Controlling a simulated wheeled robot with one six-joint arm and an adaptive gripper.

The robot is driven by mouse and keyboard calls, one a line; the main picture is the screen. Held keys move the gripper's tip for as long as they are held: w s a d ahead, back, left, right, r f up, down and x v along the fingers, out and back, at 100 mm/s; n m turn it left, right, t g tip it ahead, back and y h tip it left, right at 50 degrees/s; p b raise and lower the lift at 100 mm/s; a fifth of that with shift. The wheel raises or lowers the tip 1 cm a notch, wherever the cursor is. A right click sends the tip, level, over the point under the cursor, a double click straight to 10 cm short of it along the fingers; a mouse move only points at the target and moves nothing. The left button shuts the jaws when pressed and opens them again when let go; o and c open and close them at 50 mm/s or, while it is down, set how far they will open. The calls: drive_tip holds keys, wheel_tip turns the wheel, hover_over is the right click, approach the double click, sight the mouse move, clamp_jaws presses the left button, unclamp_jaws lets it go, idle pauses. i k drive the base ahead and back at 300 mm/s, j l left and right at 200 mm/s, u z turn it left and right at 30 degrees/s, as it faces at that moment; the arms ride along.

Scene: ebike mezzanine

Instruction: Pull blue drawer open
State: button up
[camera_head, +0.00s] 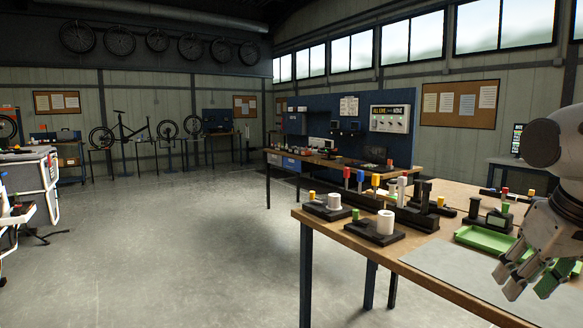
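My gripper (525,281) hangs at the lower right, over the near workbench, far from that cabinet. Its pale fingers point down, and green shows beside them. Whether it holds anything is unclear.
The near workbench (440,262) carries black fixtures, white cylinders (385,222) and a green tray (484,240). A second bench (342,163) stands behind, before a blue panel (348,128). Bikes stand at the back. The grey floor (190,240) between is open.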

sight(289, 163)
drive_tip(key=i+j+u, duration=0.6)
drive_tip(key=i, duration=0.25)
drive_tip(key=i+j+u, duration=0.3)
drive_tip(key=i, duration=0.65)
drive_tip(key=i+j+u, duration=0.1)
drive_tip(key=i+u, duration=0.15)
drive_tip(key=i, duration=0.65)
drive_tip(key=i+l+z, duration=0.1)
drive_tip(key=i+z, duration=0.15)
drive_tip(key=i, duration=0.35)
drive_tip(key=i+z, duration=0.3)
drive_tip(key=i, duration=0.25)
drive_tip(key=i+j+z, duration=0.25)
drive_tip(key=i, duration=0.35)
drive_tip(key=i+j+z, duration=0.25)
drive_tip(key=i, duration=0.3)
drive_tip(key=i+l+z, duration=0.1)
drive_tip(key=i+z, duration=0.25)
drive_tip(key=i, duration=0.5)
drive_tip(key=i+j+z, duration=0.15)
drive_tip(key=i+z, duration=0.25)
drive_tip(key=i, duration=0.45)
drive_tip(key=i+z, duration=0.15)
drive_tip(key=i, duration=0.8)
drive_tip(key=i+l+u, duration=0.4)
drive_tip(key=i, duration=0.15)
drive_tip(key=i+l+u, duration=0.85)
drive_tip(key=i+l, duration=0.05)
drive_tip(key=l, duration=0.1)
